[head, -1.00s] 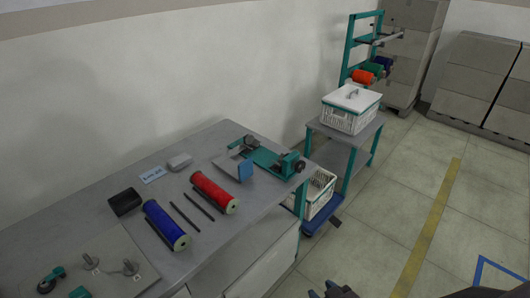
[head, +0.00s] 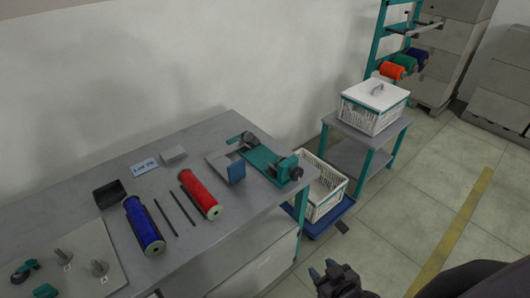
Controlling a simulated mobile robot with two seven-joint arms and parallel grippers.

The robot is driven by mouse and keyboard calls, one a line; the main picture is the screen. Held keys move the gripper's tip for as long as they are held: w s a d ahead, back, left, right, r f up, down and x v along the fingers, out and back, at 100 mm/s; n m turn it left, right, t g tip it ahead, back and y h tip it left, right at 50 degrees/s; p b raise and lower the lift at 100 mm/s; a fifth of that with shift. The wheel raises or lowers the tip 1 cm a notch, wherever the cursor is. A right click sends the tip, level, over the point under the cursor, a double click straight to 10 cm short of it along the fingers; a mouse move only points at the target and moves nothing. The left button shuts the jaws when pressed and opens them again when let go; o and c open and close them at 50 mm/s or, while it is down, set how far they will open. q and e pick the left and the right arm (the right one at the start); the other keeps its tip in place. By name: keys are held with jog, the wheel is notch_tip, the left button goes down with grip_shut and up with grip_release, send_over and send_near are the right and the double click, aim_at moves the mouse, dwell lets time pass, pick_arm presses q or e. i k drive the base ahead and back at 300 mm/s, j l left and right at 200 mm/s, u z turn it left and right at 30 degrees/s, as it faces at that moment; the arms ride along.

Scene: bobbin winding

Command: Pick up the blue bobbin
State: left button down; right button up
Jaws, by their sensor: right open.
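The blue bobbin (head: 142,223) lies on the grey workbench (head: 196,252), toward its front left, with a pale end facing the front edge. A red bobbin (head: 199,193) lies to its right, with two thin dark rods (head: 174,211) between them. My right gripper (head: 327,271) is at the bottom of the head view, over the floor in front of the bench. It is open, empty and well apart from the blue bobbin. My left gripper is out of view.
A teal winding fixture (head: 264,160) stands at the bench's right end. A black box (head: 110,194) and a label card (head: 144,167) lie behind the bobbins. A plate with pegs (head: 75,262) is at left. A side table (head: 350,158) carries a lidded white crate (head: 373,107).

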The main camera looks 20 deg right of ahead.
aim_at(152, 244)
jog(key=i+l+u, duration=0.15)
jog(key=l+u, duration=0.15)
jog(key=l, duration=0.75)
jog(key=l+u, duration=0.3)
jog(key=l, duration=0.8)
jog(key=i+j, duration=0.1)
jog(key=j, duration=1.15)
jog(key=i+j, duration=0.15)
jog(key=j, duration=1.05)
jog(key=i+j+u, duration=0.1)
jog(key=j, duration=0.55)
jog(key=i, duration=0.05)
